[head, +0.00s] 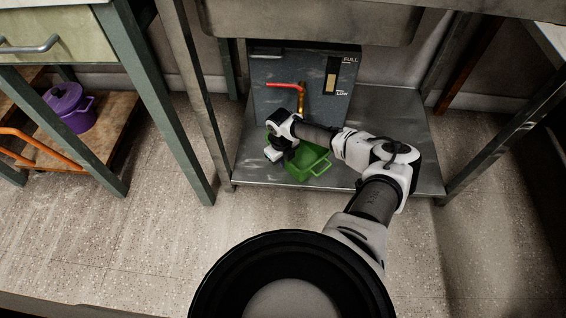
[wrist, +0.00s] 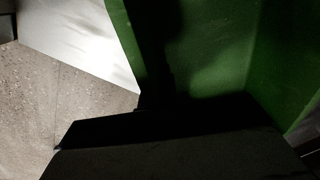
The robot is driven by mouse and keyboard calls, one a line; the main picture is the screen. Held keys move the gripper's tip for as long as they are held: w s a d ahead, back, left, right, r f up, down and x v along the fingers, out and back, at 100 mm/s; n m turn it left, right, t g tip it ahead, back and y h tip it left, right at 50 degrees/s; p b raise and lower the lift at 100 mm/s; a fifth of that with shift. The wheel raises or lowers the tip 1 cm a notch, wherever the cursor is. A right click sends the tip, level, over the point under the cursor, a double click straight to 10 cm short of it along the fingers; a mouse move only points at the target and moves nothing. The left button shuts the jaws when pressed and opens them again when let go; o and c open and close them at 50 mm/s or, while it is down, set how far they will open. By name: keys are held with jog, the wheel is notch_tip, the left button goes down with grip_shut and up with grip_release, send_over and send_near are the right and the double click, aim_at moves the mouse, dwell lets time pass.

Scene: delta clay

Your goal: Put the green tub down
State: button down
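A grey box (head: 268,75) with a red lever (head: 284,85) and brass tap stands behind the tub. The shelf is clear to the right, beyond my arm. Metal legs (head: 190,110) bound the left. A purple pot (head: 72,108) sits on a wooden shelf at far left.

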jog(key=shift+f, duration=0.2)
jog(key=c, duration=1.7)
grip_release()
jog(key=shift+r, duration=0.15)
jog(key=r+p, duration=0.2)
jog(key=r, duration=0.4)
jog(key=r+p, duration=0.2)
jog(key=r, duration=0.4)
jog(key=shift+s+a+r+p, duration=0.1)
jog(key=shift+s+a+p, duration=0.1)
jog(key=shift+p, duration=0.2)
